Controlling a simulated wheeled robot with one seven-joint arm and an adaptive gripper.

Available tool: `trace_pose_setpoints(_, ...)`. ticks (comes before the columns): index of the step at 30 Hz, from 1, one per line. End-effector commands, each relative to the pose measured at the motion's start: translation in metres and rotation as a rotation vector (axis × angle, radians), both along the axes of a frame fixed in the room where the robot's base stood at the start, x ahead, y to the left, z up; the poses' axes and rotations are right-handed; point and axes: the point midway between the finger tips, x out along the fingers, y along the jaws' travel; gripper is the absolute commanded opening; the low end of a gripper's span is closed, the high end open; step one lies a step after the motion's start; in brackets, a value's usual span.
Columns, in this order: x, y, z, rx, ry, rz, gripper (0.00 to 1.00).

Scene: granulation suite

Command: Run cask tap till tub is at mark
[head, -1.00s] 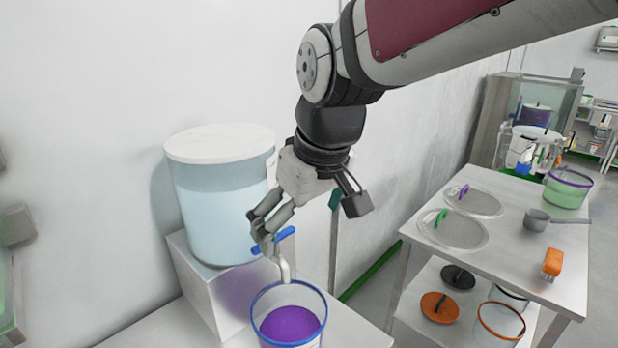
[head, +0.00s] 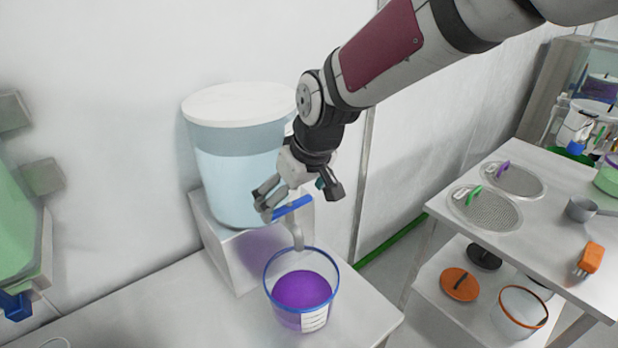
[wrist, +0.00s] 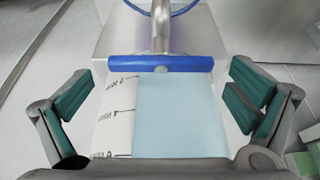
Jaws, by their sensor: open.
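The cask (head: 240,165) is a pale blue see-through tank with a white lid, standing on a white block against the wall. Its tap has a blue lever handle (head: 292,207) and a grey spout (head: 298,238). The tub (head: 315,318) stands below the spout, clear with a blue rim and a white label, holding purple contents (head: 302,290). Whether the contents reach a mark cannot be told. My gripper (head: 268,202) is open at the tap. In the wrist view the blue handle (wrist: 160,65) lies crosswise between the spread green-padded fingers, apart from both.
A white bench (head: 180,310) carries the block and tub. A trolley at right holds mesh sieves (head: 486,208), a scoop (head: 580,209) and an orange brush (head: 591,258). Lids and a clear tub (head: 520,312) sit on its lower shelf. A green tank (head: 15,220) is at far left.

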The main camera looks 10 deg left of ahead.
Motion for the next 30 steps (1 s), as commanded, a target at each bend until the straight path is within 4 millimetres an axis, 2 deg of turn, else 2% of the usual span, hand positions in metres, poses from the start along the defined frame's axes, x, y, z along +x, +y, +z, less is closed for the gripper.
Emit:
trace_pose_setpoints(3, 0.004, 0.005, -0.017, 0.0, 0.003, 0.001, 1.0)
trace_pose_setpoints(9, 0.008, 0.01, -0.032, 0.0, 0.001, 0.0, 1.0)
trace_pose_setpoints(19, 0.009, 0.01, -0.034, 0.0, 0.0, -0.001, 1.0)
trace_pose_setpoints(24, 0.009, 0.01, -0.034, 0.0, 0.0, -0.001, 0.63)
trace_pose_setpoints(30, 0.009, 0.01, -0.034, 0.0, 0.0, 0.005, 0.63)
